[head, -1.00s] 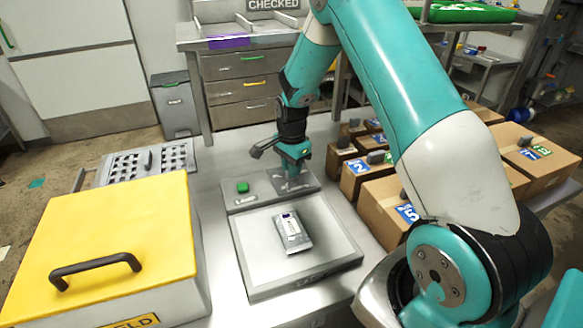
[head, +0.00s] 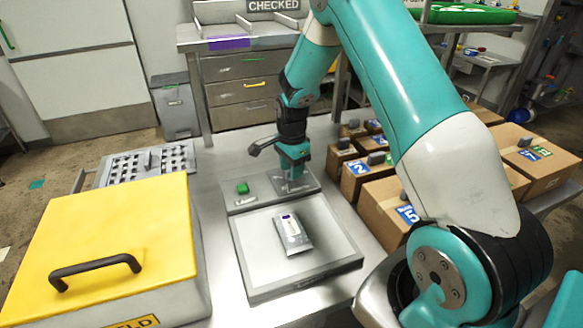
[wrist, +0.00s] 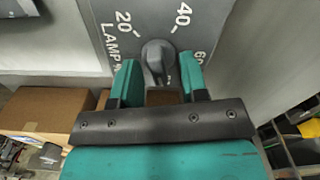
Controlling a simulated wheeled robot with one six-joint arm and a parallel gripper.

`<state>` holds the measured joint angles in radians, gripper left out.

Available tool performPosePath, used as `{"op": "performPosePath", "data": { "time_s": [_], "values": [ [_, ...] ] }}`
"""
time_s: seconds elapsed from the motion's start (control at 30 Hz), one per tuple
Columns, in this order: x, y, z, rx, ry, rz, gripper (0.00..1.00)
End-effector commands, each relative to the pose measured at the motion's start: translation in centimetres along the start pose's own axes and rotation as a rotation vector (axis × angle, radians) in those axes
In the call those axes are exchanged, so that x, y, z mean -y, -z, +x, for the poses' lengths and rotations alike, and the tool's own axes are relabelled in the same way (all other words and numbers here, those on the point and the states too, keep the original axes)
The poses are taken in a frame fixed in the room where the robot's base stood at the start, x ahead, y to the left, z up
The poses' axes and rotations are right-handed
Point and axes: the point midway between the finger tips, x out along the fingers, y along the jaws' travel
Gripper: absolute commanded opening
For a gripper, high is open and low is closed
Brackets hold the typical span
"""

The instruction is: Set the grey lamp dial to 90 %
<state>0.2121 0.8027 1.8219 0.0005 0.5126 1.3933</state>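The grey lamp dial (wrist: 158,56) is a round knob on a grey panel (wrist: 207,20), with white marks 20, 40 and a partly covered 60 and the word LAMP. My gripper (wrist: 160,72) is open, one finger on each side of the knob. Small gaps seem to show between fingers and knob; contact is not clear. The knob's pointer setting cannot be read, and the 90 mark is out of sight behind my gripper. In the head view my gripper (head: 291,170) points down at the panel (head: 309,181) and hides the dial.
A green button (head: 242,188) sits left of the dial. A pale light box (head: 250,262) with a pouch (head: 292,235) lies in front. A yellow-lidded box (head: 110,235) stands at left, and cardboard boxes (head: 377,192) stand close at right.

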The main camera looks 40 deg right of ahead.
Motion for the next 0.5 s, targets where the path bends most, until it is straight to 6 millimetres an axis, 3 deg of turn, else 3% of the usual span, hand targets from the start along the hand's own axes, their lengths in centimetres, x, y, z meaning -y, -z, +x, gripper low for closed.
{"op": "performPosePath", "data": {
  "time_s": [0.27,0.5],
  "values": [
    [0.0,0.0,-0.4,0.001,-0.001,-0.001,0.4],
    [0.1,0.0,-4.6,0.0,0.004,-0.001,0.4]
  ]
}}
